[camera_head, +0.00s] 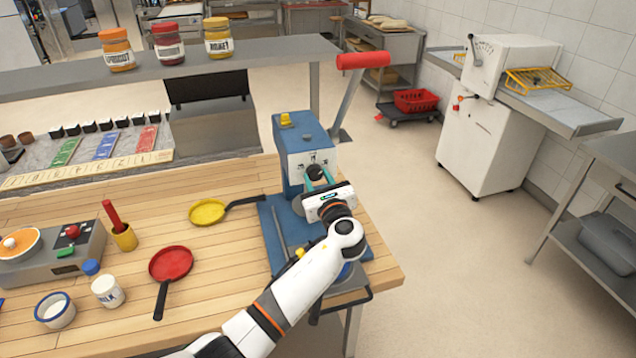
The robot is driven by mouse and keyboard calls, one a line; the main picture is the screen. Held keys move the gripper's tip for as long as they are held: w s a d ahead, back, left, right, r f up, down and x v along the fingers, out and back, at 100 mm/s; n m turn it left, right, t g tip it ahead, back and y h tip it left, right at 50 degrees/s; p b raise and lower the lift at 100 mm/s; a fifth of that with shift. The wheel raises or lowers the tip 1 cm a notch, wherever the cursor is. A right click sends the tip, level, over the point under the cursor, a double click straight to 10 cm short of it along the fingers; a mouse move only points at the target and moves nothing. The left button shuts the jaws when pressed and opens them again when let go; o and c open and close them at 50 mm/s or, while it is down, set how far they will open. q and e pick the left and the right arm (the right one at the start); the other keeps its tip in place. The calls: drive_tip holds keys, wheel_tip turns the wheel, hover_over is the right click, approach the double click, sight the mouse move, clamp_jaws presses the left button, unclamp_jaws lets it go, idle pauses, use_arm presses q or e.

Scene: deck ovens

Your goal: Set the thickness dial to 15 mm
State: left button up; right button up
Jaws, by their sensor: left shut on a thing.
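A blue machine (301,137) stands near the right end of the wooden table, with a black dial (315,172) on its pale front panel. Small marks sit around the dial, too small to read. My left gripper (317,181) reaches up from the bottom of the view. Its teal fingers are shut on the dial. The fingers and the gripper body hide the lower part of the dial, and I cannot tell which mark it points at. My right gripper is not in view.
A red-handled lever (363,61) rises right of the machine. A yellow pan (207,212), a red pan (171,263) and a white jar (107,291) stand on the wooden table (230,270) to the left. Open floor lies to the right.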

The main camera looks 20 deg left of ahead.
use_arm(q)
drive_tip(key=n+b, duration=0.3)
drive_tip(key=n, duration=0.2)
drive_tip(key=shift+f+b, duration=0.2)
drive_tip(key=shift+b, duration=0.2)
drive_tip(key=shift+r+n+b, duration=0.2)
drive_tip(key=shift+n+b, duration=1.5)
drive_tip(key=shift+n, duration=0.7)
drive_tip(key=o, duration=1)
drive_tip(key=shift+d, duration=0.1)
